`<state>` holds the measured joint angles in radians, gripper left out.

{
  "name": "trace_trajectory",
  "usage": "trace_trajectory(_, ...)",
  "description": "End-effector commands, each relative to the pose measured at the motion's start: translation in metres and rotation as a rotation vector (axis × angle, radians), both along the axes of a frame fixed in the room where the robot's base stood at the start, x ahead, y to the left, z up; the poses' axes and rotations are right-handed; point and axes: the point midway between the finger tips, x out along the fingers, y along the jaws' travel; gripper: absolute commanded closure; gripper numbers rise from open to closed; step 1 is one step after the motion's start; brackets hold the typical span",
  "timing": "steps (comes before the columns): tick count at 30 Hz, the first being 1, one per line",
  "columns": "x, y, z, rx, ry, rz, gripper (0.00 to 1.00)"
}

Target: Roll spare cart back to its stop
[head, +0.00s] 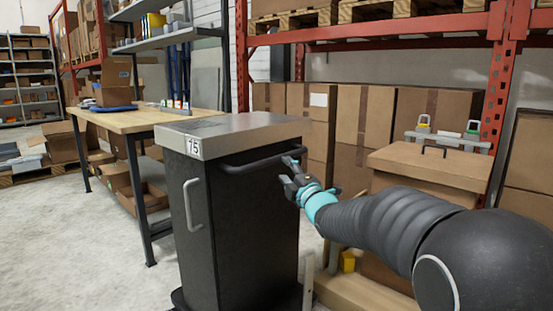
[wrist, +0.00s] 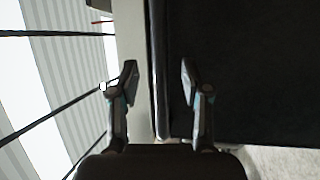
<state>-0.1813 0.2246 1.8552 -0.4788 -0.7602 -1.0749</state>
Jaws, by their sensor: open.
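The spare cart is a black cabinet (head: 255,225) with a grey top and a label reading 15. It stands upright in the middle of the head view. A dark bar handle (head: 262,162) runs along its upper right side, and a grey upright handle (head: 192,205) is on its left face. My gripper (head: 289,174) is open at the right end of the bar handle. In the wrist view my open fingers (wrist: 159,72) sit either side of the bar (wrist: 158,95), which appears to run between them; contact cannot be told. I cannot clearly identify the stop.
A wooden workbench (head: 135,122) stands behind the cart on the left. A low timber piece (head: 365,297) and a yellow block (head: 348,262) lie to its right. A brown box-like unit (head: 430,165) and racking with cartons are beyond. Open floor (head: 70,235) is at the left.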

Motion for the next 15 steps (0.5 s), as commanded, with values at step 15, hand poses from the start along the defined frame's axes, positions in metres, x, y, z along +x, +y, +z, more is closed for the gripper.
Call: trace_trajectory(15, 0.060, 0.033, 0.013, 0.000, 0.001, -0.001, 0.53)
